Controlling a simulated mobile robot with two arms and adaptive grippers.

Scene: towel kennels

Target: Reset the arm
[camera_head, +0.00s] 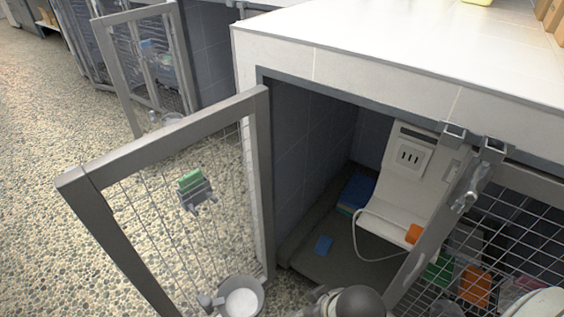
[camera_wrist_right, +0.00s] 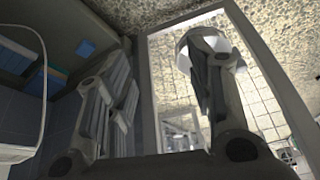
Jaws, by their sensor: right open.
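In the head view, a dark rounded part of my arm (camera_head: 360,303) shows at the bottom edge, in front of the kennel opening. The fingers are not visible there. My left gripper is in neither view.
The kennel (camera_head: 310,150) holds blue folded cloths (camera_head: 357,193) and a white panel (camera_head: 412,180) with a looped cable. A bowl (camera_head: 242,300) hangs low on the door. A mesh gate (camera_head: 510,240) stands at right. Pebbled floor (camera_head: 50,130) is clear at left.

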